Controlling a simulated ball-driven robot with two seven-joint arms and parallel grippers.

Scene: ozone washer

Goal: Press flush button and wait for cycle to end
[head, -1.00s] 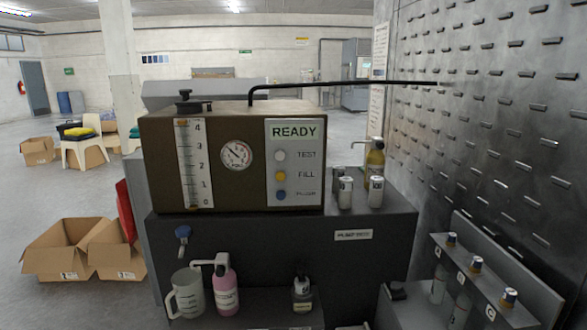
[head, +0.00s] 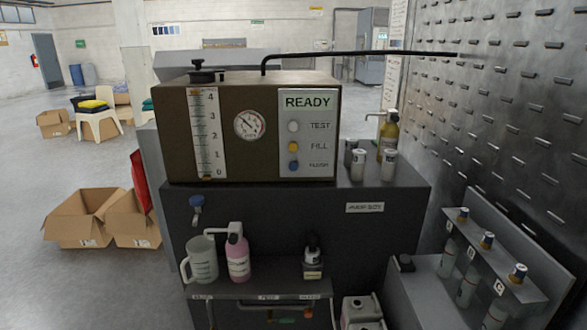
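The brown control box (head: 248,130) stands on a dark cabinet (head: 290,220). Its light panel (head: 308,165) reads READY at the top. Below are a white TEST button (head: 293,127), a yellow FILL button (head: 293,146) and a blue button (head: 293,164), whose small label looks like FLUSH. A round gauge (head: 249,124) and a level tube (head: 207,135) numbered 0 to 4 are on the box's front. Neither of my grippers is in the head view.
A shelf (head: 250,290) below holds a jug (head: 200,260), a pink bottle (head: 237,257) and a small dark bottle (head: 312,262). White cans (head: 388,165) and a yellow pump bottle (head: 388,135) stand right of the box. A bottle rack (head: 490,255) is at right. Cardboard boxes (head: 85,220) lie on the floor at left.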

